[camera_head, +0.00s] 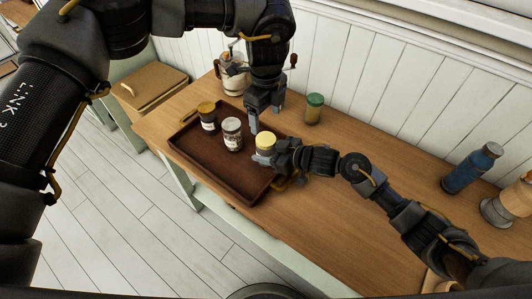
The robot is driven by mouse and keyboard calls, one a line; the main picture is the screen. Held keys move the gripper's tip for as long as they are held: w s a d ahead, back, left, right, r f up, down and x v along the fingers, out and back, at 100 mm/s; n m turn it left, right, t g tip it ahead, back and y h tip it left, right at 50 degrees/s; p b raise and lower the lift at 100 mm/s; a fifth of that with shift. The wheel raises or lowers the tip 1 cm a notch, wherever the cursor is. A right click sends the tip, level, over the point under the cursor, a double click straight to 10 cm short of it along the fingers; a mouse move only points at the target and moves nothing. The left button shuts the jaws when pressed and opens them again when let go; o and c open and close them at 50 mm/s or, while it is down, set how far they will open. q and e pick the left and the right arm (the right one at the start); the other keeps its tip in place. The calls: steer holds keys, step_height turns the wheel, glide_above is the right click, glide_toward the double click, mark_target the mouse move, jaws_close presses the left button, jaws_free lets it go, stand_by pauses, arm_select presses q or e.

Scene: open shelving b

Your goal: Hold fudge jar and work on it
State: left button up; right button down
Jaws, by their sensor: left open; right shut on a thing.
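A small jar with a pale yellow lid (265,141), which I take to be the fudge jar, is at the right side of the brown tray (213,176). My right gripper (271,157) is shut on this jar from the right, its fingers partly hiding the body. I cannot tell whether the jar touches the tray. My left gripper (261,119) is open and points down just above and behind the yellow lid. It appears apart from the lid.
A white-lidded jar (232,134) and a dark jar with a brownish lid (207,115) stand in the tray. A green-lidded jar (314,108) stands behind, near the wall. A blue bottle (471,168) is at right.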

mark_target(266, 139)
arm_select(q)
steer(key=shift+f, duration=4)
steer(key=c, duration=1)
steer(key=m, duration=0.9)
steer(key=shift+m, duration=0.3)
